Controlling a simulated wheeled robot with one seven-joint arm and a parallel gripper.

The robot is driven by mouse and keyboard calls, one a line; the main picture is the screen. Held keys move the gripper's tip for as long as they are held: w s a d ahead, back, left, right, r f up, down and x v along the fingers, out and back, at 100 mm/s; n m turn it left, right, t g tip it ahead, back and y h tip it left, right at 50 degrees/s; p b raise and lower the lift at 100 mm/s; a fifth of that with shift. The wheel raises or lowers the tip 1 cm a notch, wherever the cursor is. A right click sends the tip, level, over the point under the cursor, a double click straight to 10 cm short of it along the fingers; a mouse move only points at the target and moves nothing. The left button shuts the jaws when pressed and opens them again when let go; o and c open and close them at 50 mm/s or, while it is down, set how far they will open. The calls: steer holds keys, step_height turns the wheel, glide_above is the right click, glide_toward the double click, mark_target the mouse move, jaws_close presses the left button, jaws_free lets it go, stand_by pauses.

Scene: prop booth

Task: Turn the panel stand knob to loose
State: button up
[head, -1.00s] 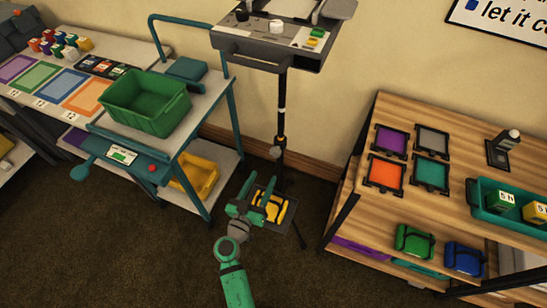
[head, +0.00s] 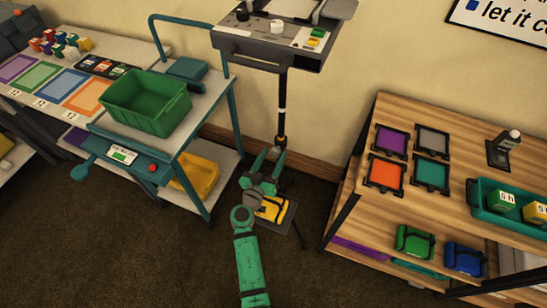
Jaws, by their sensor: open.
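The panel stand (head: 282,122) is a thin dark pole with a pale ring and a yellowish ring, rising to a grey control panel (head: 268,48) against the wall. Its small grey knob sits low on the pole, just below the yellowish ring. The knob is now largely hidden by my green gripper (head: 271,153). My gripper is open, with its two fingers pointing up and away, one to each side of the knob's place. I cannot tell whether they touch it. The knob's setting cannot be read.
A yellow case (head: 273,210) lies on a dark plate at the stand's foot, just under my gripper. A teal-framed cart (head: 210,112) with a green bin (head: 146,104) stands at left. A wooden shelf unit (head: 440,202) stands at right. Dark carpet lies between them.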

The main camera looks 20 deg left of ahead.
steer(key=shift+d, duration=0.1)
steer(key=shift+c, duration=0.2)
steer(key=shift+w+d, duration=0.1)
steer(key=c, duration=1)
steer(key=shift+w, duration=0.1)
steer(key=shift+d, duration=0.15)
